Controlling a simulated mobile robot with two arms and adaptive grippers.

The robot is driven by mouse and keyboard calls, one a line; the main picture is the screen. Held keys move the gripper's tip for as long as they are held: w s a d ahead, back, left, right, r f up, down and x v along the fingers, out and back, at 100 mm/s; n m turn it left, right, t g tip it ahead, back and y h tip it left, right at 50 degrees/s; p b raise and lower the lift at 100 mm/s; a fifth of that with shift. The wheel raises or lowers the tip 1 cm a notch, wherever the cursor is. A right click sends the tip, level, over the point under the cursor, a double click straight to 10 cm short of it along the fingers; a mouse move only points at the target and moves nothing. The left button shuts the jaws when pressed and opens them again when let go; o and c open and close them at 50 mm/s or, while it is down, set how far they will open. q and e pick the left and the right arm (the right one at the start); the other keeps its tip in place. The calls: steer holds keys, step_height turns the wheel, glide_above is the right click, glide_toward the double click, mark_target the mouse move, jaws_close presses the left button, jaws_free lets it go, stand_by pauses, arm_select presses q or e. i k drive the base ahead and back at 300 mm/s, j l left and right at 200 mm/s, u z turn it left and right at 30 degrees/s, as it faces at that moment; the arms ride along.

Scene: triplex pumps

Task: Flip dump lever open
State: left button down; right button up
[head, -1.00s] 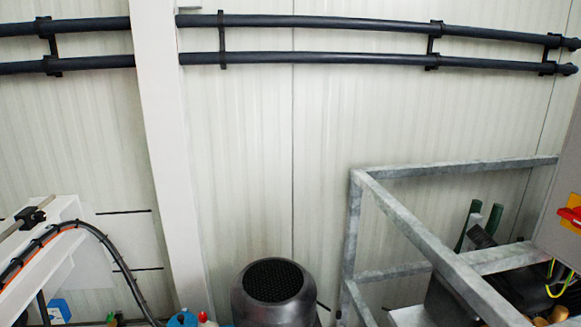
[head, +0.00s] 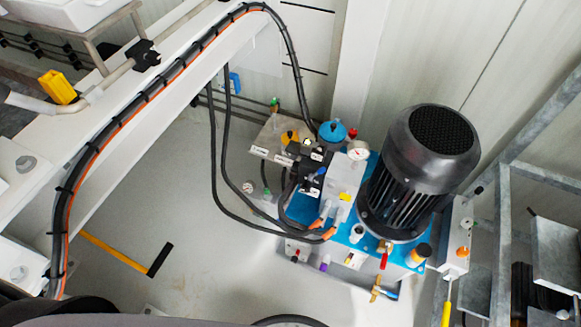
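A hydraulic pump unit with a blue base (head: 345,236) stands in the middle right of the head view. Several small fittings sit on its front side. One is a small red handle (head: 384,260); another is a brass fitting with a blue part (head: 378,290). To their right a long yellow handle (head: 447,303) hangs down below a white block (head: 456,240). I cannot tell which of these is the dump lever, or whether it is open. Neither of my grippers shows in the head view.
A large dark motor (head: 420,165) stands on the unit, with a pressure gauge (head: 358,150) beside it. Black hoses (head: 220,190) loop left of it. A white beam with cables (head: 150,100) crosses the upper left. A grey metal frame (head: 502,230) stands at the right.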

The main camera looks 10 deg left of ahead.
mark_target(387, 243)
steer(key=k+l+u, duration=0.1)
steer(key=l, duration=0.3)
steer(key=k+l+u, duration=0.15)
steer(key=l, duration=0.3)
steer(key=k+l+u, duration=0.1)
steer(key=k+l, duration=0.25)
